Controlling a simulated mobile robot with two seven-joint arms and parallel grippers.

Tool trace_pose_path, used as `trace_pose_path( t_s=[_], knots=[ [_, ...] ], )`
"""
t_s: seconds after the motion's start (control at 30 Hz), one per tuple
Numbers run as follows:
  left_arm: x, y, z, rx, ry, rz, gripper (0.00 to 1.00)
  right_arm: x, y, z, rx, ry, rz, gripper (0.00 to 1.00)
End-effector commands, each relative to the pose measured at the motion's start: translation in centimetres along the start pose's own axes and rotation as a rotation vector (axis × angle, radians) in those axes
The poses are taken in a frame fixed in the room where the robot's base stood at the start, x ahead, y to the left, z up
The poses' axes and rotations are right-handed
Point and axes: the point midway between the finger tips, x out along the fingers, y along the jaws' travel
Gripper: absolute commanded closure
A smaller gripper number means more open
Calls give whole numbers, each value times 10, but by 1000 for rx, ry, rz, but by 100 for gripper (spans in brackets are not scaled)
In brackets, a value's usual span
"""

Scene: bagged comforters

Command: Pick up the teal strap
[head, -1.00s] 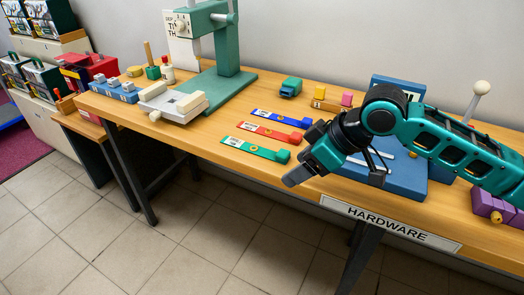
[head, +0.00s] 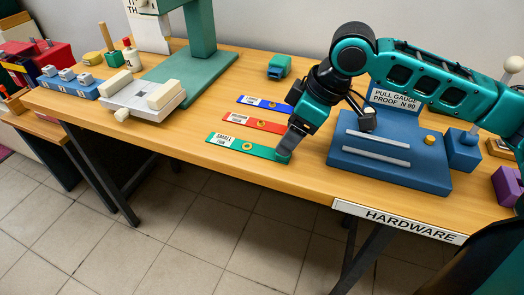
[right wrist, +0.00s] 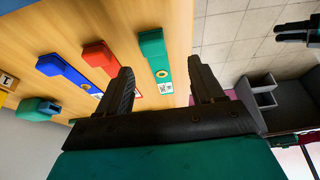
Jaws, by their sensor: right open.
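In the right wrist view, the teal strap (right wrist: 153,45) shows between the two finger lines of my open right gripper (right wrist: 163,78). The fingers hold nothing; I cannot tell whether they touch the strap. At the upper right there, a dark two-pronged shape may be my left gripper (right wrist: 294,32); its opening is unclear.
A red strap (head: 252,122) and a blue strap (head: 263,103) lie just behind. The blue pull gauge (head: 350,165) stands to the right, close to my right gripper. A grey-white clamp block (head: 130,98) and a green stand (head: 190,78) are left. Bench space between is clear.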

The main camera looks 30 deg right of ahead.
Motion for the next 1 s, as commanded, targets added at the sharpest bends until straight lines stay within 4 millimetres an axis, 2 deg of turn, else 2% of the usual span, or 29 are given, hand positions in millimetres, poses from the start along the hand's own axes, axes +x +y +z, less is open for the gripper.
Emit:
trace_pose_path(
  t_s=[0.17, 0.5, 0.73, 1.0],
  knots=[
    [2, -1, -7, 2, 16, -1, 57, 10, 1, 1, 0, 0, 0, 33],
    [10, 1, -2, -3, 14, 6, 57, 55, 7, 4, -1, 1, -1, 33],
    [8, 2, -8, -3, 22, 8, 57, 56, 8, 4, -1, 1, 1, 33],
    [8, 2, -7, -2, 21, 8, 57, 56, 8, 4, -1, 1, 1, 59]
  ],
)
